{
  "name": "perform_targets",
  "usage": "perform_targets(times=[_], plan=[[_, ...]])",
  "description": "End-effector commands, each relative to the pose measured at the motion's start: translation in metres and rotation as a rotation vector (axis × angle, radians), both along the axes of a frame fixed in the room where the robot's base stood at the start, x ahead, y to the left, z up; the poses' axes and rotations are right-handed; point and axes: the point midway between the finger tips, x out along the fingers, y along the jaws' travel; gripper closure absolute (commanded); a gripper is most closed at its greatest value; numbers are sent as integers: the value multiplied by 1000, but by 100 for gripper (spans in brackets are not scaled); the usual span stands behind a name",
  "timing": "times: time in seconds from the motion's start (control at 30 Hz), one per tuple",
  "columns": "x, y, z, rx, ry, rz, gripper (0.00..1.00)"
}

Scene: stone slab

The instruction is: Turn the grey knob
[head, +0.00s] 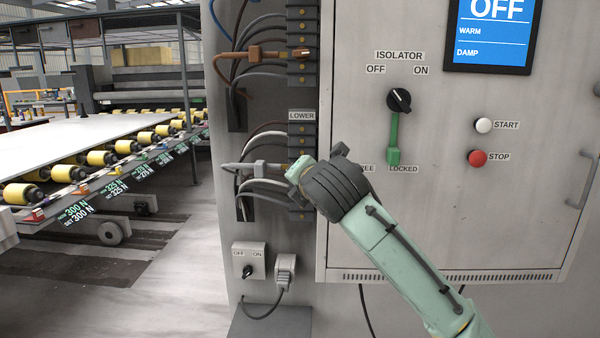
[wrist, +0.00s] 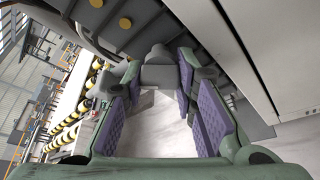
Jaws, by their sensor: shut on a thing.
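A grey cable fitting (head: 258,168) reaches in from the left towards my fingertips. In the wrist view my gripper (wrist: 157,66) has one finger on each side of the knob.
A brown fitting (head: 275,53) sits higher on the strip. Grey cables loop close left of my gripper. The cabinet (head: 460,215) to the right carries the isolator switch (head: 399,100), start button (head: 484,126) and stop button (head: 477,158). A small switch box (head: 249,261) is below.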

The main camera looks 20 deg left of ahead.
Motion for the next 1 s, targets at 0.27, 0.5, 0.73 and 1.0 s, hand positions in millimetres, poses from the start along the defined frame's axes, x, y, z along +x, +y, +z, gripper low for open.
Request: perform_targets(times=[0.27,0.5,0.73,1.0], plan=[[-1,1,-1,-144,-37,3,100],[-1,1,-2,-197,-53,3,100],[-1,1,-3,-206,-54,3,100],[-1,1,-3,-205,-53,3,71]])
